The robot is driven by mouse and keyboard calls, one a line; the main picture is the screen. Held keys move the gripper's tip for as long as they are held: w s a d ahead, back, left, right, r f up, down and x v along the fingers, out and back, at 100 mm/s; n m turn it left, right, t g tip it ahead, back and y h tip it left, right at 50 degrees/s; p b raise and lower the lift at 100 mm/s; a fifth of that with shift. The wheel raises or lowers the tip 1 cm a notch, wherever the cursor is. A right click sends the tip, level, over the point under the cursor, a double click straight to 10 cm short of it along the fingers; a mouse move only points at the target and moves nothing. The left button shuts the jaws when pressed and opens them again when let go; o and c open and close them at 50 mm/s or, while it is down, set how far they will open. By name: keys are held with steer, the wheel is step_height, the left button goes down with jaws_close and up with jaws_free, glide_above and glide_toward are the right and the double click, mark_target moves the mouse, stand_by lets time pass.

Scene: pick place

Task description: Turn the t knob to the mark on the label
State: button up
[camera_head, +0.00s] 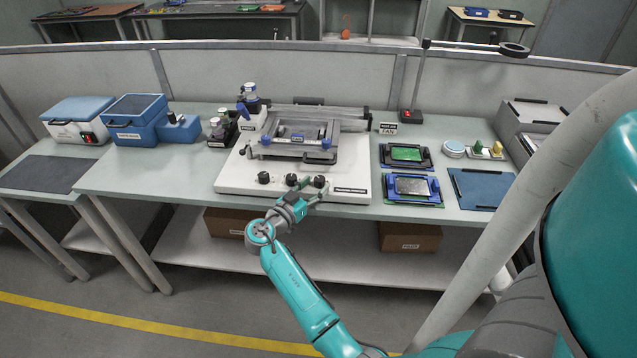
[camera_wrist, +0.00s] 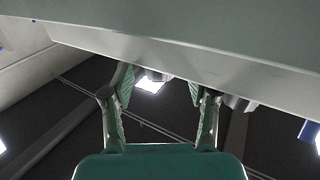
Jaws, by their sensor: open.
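A white machine base (camera_head: 235,180) stands at the front of the workbench with several dark knobs along its front edge. The left knob (camera_head: 263,178) is clear of my gripper; the middle knob (camera_head: 291,180) and the right knob (camera_head: 319,182) are close to it. Which is the t knob, and its mark, are too small to tell. A dark label strip (camera_head: 350,189) is right of the knobs. My gripper (camera_head: 304,192) is at the front edge, just below the middle and right knobs. In the wrist view its fingers (camera_wrist: 160,88) are apart, with no object clearly held between them.
A grey clamp frame (camera_head: 290,150) sits on the machine. Blue-framed boards (camera_head: 412,188) and a blue mat (camera_head: 482,190) lie to the right. Blue boxes (camera_head: 135,120) stand left. Cartons (camera_head: 410,237) are on the lower shelf. The benchtop (camera_head: 150,178) left of the machine is clear.

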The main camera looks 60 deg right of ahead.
steer(key=w+a, duration=0.1)
steer(key=a, duration=0.8)
steer(key=shift+w, duration=0.1)
